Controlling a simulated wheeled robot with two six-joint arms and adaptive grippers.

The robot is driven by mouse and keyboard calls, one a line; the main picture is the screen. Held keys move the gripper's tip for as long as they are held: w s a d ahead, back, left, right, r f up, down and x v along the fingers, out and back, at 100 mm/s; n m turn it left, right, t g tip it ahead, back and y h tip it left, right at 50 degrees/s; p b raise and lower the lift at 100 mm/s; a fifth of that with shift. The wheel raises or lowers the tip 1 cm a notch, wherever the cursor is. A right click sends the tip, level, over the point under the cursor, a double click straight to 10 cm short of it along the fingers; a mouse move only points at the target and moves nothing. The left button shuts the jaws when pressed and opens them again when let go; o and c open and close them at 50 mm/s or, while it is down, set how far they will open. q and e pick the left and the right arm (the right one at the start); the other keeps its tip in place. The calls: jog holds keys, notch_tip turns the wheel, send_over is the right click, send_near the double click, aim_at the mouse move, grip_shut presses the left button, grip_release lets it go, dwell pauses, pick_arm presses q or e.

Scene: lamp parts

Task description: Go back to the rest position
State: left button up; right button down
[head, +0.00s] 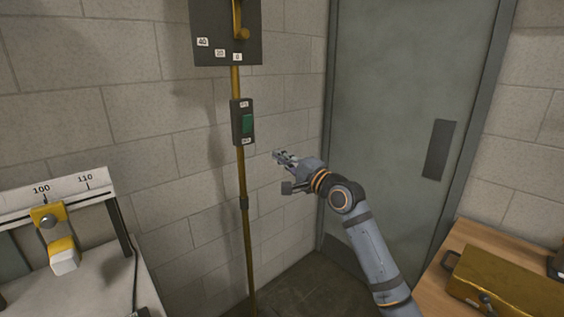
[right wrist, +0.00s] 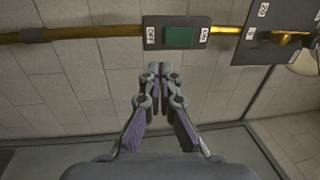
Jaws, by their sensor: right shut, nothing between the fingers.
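My right gripper (head: 282,157) is in the middle of the head view, at the end of my right arm. Its fingers are shut and empty. It is just right of and a little below a dark switch box with a green rocker (head: 247,123), apart from it in the head view. In the right wrist view the gripper (right wrist: 161,68) points toward the wall, with the switch's green rocker (right wrist: 180,37) beyond the fingertips. My left gripper is not in view.
A brass pipe (head: 243,190) runs down the block wall from a dark lever panel (head: 226,50). A grey door (head: 400,120) is behind my arm. A scale with a yellow slider (head: 48,218) stands left. A brass box (head: 505,282) sits on a wooden table (head: 458,243) at right.

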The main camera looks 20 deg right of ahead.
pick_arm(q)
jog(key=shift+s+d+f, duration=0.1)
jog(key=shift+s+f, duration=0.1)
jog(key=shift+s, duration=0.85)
